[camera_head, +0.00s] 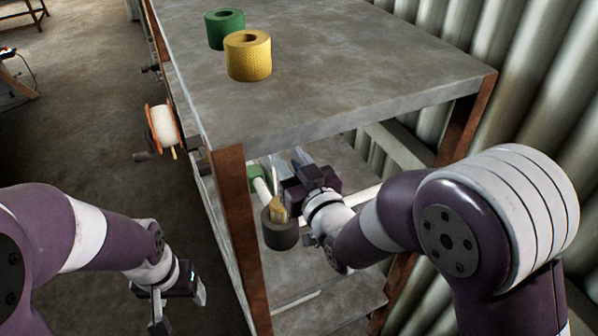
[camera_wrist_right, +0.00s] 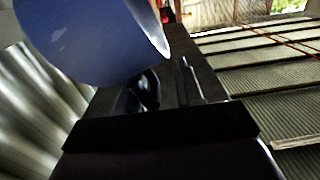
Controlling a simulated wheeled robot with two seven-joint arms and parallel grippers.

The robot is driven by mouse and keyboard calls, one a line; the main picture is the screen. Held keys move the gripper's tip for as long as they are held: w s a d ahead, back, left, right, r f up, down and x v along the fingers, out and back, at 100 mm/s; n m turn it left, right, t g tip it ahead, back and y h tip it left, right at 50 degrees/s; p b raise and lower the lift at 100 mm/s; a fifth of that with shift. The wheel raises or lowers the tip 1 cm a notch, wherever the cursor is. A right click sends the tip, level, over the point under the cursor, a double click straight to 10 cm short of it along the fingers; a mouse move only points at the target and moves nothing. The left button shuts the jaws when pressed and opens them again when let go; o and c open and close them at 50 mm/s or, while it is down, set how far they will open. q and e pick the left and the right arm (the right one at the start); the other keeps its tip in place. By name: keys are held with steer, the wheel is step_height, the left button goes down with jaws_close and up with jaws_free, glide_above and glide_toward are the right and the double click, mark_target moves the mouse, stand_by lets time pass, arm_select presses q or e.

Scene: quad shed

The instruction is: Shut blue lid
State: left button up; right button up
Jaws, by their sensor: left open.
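A blue rounded surface (camera_wrist_right: 90,38), which looks like the blue lid, fills the upper left of the right wrist view, tilted and close to the camera. In the head view the lid cannot be clearly made out. My right gripper (camera_head: 287,172) reaches in beneath the grey tabletop, beside the rust-brown leg. Its fingers show dark in the right wrist view (camera_wrist_right: 165,88), close by the blue surface. I cannot tell whether they touch it or how far they are apart. My left gripper (camera_head: 180,303) is open and empty, low at the left over the floor.
A green roll (camera_head: 225,29) and a yellow roll (camera_head: 248,56) stand on the grey tabletop (camera_head: 370,70). A dark cup-like piece (camera_head: 280,234) sits below my right gripper. A white spool (camera_head: 163,128) hangs at the table's left side. Corrugated wall (camera_head: 555,90) bounds the right.

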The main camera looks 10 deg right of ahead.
steer(key=p+v, duration=0.5)
steer(key=v, duration=0.7)
steer(key=shift+s, duration=0.2)
